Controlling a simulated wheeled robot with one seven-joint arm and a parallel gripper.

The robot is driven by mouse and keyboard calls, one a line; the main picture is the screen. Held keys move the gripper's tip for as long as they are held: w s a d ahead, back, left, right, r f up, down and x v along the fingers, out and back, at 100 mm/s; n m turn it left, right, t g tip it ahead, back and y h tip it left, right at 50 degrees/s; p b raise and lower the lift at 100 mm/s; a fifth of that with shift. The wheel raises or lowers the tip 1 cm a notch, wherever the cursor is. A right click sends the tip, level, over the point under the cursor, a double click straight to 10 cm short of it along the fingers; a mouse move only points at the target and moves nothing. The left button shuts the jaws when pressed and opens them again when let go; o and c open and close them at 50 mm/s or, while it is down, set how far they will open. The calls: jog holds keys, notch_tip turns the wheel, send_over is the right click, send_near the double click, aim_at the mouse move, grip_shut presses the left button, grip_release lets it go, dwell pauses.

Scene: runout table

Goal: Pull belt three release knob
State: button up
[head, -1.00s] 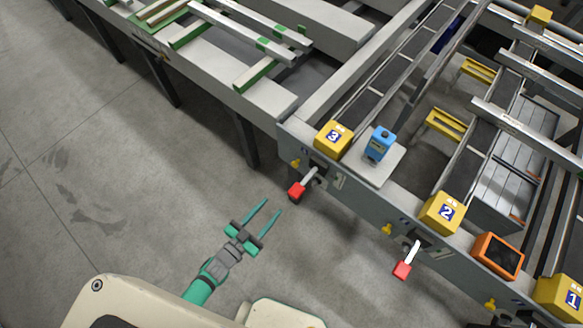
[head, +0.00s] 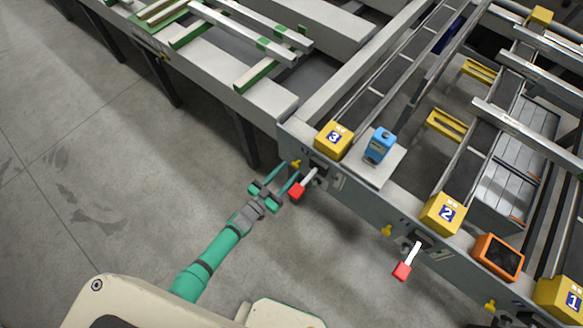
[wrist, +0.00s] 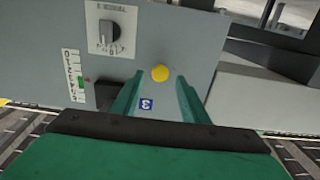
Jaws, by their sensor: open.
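The belt three release knob is a small yellow knob (head: 295,163) on the grey front panel, below the yellow block marked 3 (head: 334,139) in the head view. In the wrist view the round yellow knob (wrist: 160,73) shows between the fingertips, near a blue label marked 3 (wrist: 147,104). My green gripper (head: 291,171) is open and points at the panel, with its fingertips close to the knob. The wrist view shows its fingers (wrist: 160,80) apart, one on each side of the knob in the picture. I cannot tell whether they touch it.
A red-tipped lever (head: 297,190) sits just right of the fingers. The wrist view shows a rotary dial (wrist: 108,36) and a printed scale (wrist: 75,76). Other yellow knobs (head: 386,230) and a second red-tipped lever (head: 403,269) lie farther right. Floor to the left is clear.

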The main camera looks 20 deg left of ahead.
aim_at(296, 163)
jog(key=shift+x, duration=1.4)
